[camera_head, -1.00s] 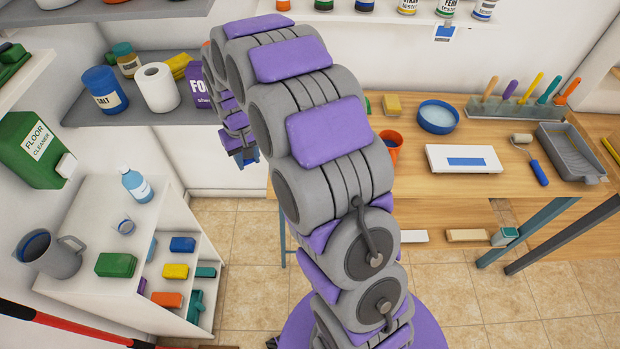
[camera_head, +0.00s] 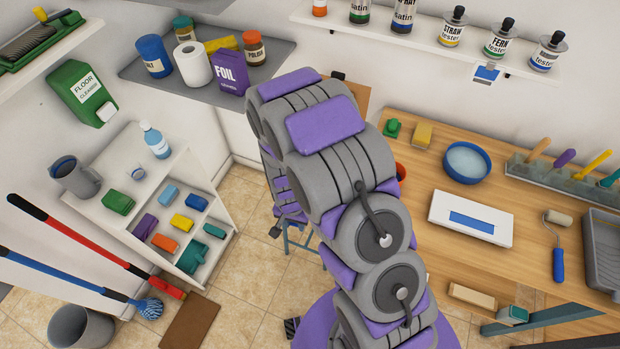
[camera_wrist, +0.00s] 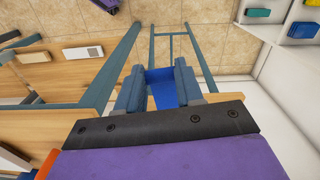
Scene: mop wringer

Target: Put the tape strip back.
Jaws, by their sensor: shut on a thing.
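In the wrist view my gripper (camera_wrist: 160,70) is shut on a flat blue piece (camera_wrist: 162,88) that looks like the tape strip. The piece sits between the two blue-grey fingers, its lower end hidden by the gripper's dark plate. Floor tiles and blue-grey table legs lie beyond it. In the head view my arm hides the held piece. Another blue strip (camera_head: 472,222) lies on a white board (camera_head: 446,215) on the wooden bench (camera_head: 415,262). A small card with a blue patch (camera_head: 487,73) hangs at the wall shelf edge.
The bench also holds a blue bowl (camera_head: 467,162), a yellow sponge (camera_head: 423,135), a paint roller (camera_head: 557,250) and a grey tray (camera_head: 603,250). At left are a white cubby unit (camera_head: 195,240), long-handled tools (camera_head: 75,245) and a bucket (camera_head: 82,328). Tiled floor (camera_head: 235,275) lies between.

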